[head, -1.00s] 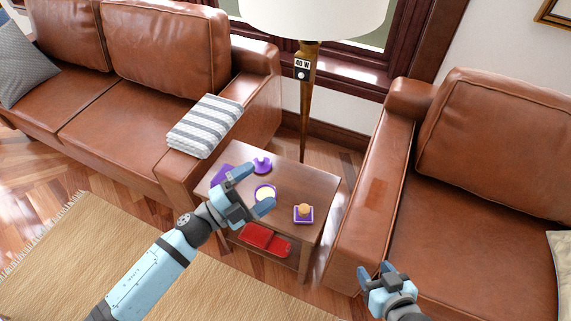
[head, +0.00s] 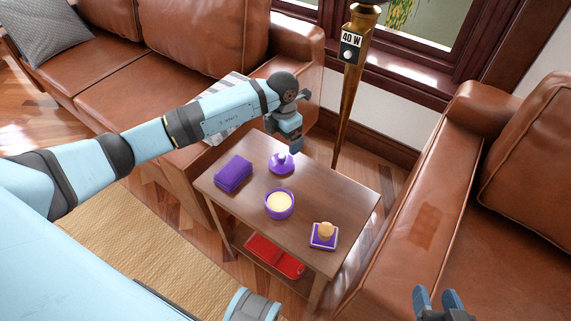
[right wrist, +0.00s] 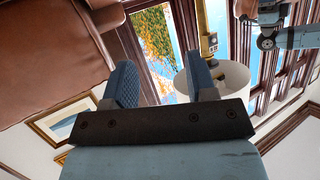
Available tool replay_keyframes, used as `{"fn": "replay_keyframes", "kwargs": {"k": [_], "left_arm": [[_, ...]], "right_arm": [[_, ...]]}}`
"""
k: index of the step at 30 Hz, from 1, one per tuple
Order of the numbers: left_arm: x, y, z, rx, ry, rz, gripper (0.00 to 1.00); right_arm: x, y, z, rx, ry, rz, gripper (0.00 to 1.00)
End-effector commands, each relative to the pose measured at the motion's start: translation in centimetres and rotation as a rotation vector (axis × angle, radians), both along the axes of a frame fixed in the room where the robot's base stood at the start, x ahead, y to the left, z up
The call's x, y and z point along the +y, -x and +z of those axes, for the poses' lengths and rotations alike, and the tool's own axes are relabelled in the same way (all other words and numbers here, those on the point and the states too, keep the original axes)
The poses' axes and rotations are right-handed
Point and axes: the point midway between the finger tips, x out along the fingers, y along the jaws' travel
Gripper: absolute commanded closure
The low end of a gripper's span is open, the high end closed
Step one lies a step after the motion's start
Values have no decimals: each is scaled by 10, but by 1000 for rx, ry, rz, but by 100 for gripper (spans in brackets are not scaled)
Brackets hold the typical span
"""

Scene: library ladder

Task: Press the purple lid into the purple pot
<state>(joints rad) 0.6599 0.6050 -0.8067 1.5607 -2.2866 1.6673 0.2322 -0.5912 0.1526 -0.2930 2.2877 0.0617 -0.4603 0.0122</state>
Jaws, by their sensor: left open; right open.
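The purple lid (head: 281,166) lies on the small wooden side table, knob up, behind the pot and apart from it. The purple pot (head: 279,205) stands uncovered near the table's middle, with pale cream contents showing. My left gripper (head: 298,122) is beyond the lid in the picture, near the table's back edge and sofa arm. It is open and appears empty, though partly hidden by its own wrist. My right gripper (head: 437,298) is open and empty at the bottom right, in front of the armchair. Its spread fingers also show in the right wrist view (right wrist: 160,75).
The table (head: 345,195) also holds a folded purple cloth (head: 233,174) at left and a purple-and-white square tile (head: 323,241) with an orange-topped object. A red item (head: 275,257) lies on the lower shelf. A lamp pole (head: 351,85) stands behind; leather seats flank the table.

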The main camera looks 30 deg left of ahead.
Motion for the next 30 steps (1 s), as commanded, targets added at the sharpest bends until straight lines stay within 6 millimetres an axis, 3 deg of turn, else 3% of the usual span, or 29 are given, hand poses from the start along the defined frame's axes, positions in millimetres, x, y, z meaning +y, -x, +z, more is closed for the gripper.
{"fn": "replay_keyframes", "kwargs": {"k": [1,6,14,18,22,30], "left_arm": [[0,1,-15,3,1,2,0],[-1,0,-41,1,3,1,0],[0,1,-56,0,4,0,0],[1,4,-76,2,6,0,0],[2,4,-95,2,5,0,0],[2,4,-101,0,4,-1,0]], "right_arm": [[2,-2,2,-20,-10,4,48],[8,-6,13,-72,-41,12,48],[11,-9,20,-106,-61,15,48],[15,-10,23,-137,-85,20,48],[23,-14,47,-222,-131,38,48],[25,-15,53,-246,-145,42,48]]}}
